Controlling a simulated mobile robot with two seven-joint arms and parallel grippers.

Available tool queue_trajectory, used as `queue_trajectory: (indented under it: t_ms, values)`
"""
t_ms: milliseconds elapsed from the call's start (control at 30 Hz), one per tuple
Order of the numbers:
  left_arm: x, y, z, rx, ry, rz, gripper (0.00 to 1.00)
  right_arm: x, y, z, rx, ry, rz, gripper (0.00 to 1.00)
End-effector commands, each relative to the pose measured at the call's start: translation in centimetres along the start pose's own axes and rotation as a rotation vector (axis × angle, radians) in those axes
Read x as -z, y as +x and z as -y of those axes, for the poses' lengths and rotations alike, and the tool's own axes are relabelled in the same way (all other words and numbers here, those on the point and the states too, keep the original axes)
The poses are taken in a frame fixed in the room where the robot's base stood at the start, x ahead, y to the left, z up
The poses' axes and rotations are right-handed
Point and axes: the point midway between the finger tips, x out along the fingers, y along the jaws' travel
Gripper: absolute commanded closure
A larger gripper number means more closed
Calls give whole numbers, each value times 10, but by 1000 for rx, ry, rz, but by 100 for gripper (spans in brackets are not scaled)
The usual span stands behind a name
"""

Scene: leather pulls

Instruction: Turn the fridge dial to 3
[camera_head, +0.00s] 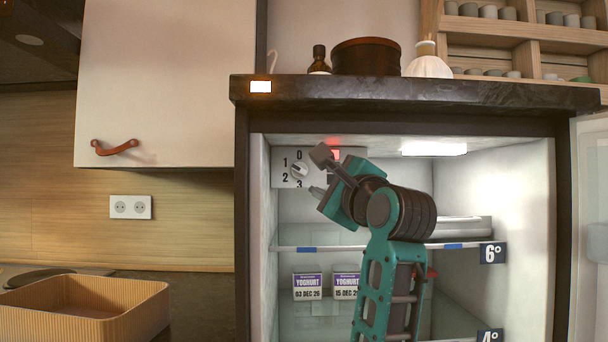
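The fridge dial (299,170) is a small round white knob on a grey panel (281,180) at the upper left of the open fridge's inside. The digits 0, 1, 2 and 3 show around it, with 0 above, 1 and 2 at the left and 3 below. Its pointer setting is too small to read surely. My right gripper (318,174) is just right of the dial, fingers apart and pointing left toward it. Nothing shows between the fingers, and contact with the knob cannot be told. The gripper hides the panel's right part. My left gripper is out of view.
Yoghurt cartons (307,286) stand on a lower level beneath a glass shelf (290,249). The open fridge door (590,200) is at the right. A dark counter slab (420,92) lies above. A ribbed box (110,325) stands at the lower left.

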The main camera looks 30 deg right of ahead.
Motion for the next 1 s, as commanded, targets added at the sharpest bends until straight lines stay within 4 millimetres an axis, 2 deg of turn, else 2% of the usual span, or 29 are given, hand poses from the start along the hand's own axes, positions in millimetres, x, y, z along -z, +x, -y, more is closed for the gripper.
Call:
queue_trajectory:
  t_ms: [300,533,733,1000]
  values:
    - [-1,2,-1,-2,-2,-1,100,0,56,-1,-2,-4,-1,61]
    - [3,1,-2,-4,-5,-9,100,0,90,-1,-2,-5,-1,61]
    - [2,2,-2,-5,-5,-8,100,0,106,0,-1,-3,0,61]
    - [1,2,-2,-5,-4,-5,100,0,110,-1,0,-4,0,61]
